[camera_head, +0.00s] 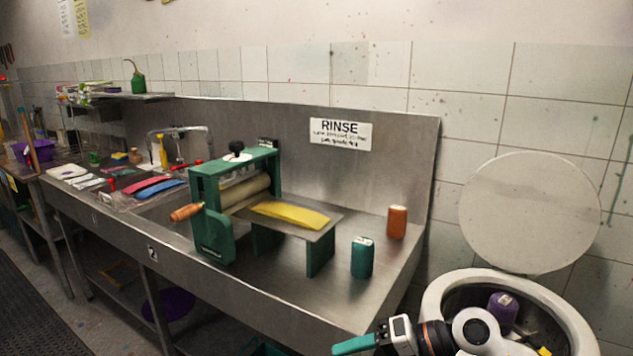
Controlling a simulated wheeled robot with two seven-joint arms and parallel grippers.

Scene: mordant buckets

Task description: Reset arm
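My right arm comes in at the bottom right, and its gripper (385,336) points left in front of the sink unit's front edge. A flat teal piece (353,345) sticks out to the left at the gripper's end. I cannot tell whether it is held or is part of the gripper, nor whether the fingers are open or shut. My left gripper is not in view. A white round bucket (435,292) stands open at the lower right, partly behind my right arm. Its round lid (530,212) leans upright behind it. A purple can (503,308) is inside the bucket.
A green press (213,228) with a yellow sheet (290,215) stands on the steel sink unit (325,289). A teal can (362,257) and an orange can (396,222) stand right of it. Red and blue items lie left. The counter's front right is clear.

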